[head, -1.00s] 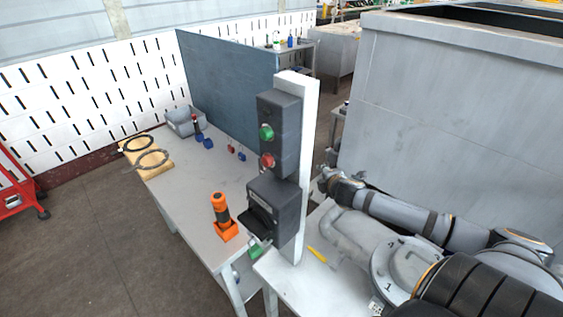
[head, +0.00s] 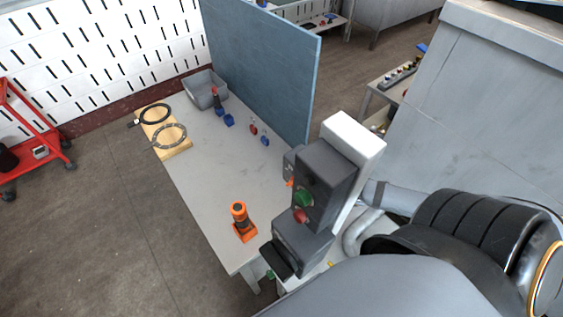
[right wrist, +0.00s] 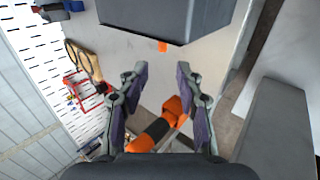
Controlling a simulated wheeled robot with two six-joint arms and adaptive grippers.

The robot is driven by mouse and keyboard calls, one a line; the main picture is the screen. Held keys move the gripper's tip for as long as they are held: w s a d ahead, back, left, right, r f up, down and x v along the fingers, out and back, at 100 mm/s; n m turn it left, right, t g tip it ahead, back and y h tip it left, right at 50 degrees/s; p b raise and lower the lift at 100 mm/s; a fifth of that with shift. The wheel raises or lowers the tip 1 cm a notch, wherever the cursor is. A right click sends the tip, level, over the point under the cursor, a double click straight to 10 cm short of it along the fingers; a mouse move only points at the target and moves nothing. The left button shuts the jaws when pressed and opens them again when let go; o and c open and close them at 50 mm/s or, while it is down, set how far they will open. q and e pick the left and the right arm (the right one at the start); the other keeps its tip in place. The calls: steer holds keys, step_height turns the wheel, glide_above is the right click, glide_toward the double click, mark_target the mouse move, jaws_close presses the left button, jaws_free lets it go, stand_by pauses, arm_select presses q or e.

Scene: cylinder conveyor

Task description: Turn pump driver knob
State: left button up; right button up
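A dark control box (head: 325,180) is fixed to a white upright post (head: 356,145) at the table's edge. A green button (head: 303,199) and a red button (head: 300,216) are on its front. A small orange part (head: 290,183), possibly the knob, shows at its left side, on a smaller grey housing (head: 292,160). In the right wrist view a grey box (right wrist: 165,18) is ahead, with a small orange piece (right wrist: 163,47) at its lower edge. My right gripper (right wrist: 162,70) is open and empty, its fingertips just short of that piece. My left gripper is not in view.
An orange tool (head: 240,222) stands on the grey table (head: 215,165). Two rings on a wooden board (head: 178,150), a grey bin (head: 204,88) and small blue and red parts lie farther back. A blue partition (head: 265,65) borders the table. The table's middle is clear.

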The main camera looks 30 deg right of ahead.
steer(key=b+x, duration=0.3)
steer(key=x, duration=0.5)
steer(key=shift+w+d+f, duration=0.15)
steer(key=shift+f, duration=0.25)
steer(key=shift+w+f, duration=0.4)
steer(key=shift+f, duration=0.15)
steer(key=shift+s, duration=0.1)
jaws_close()
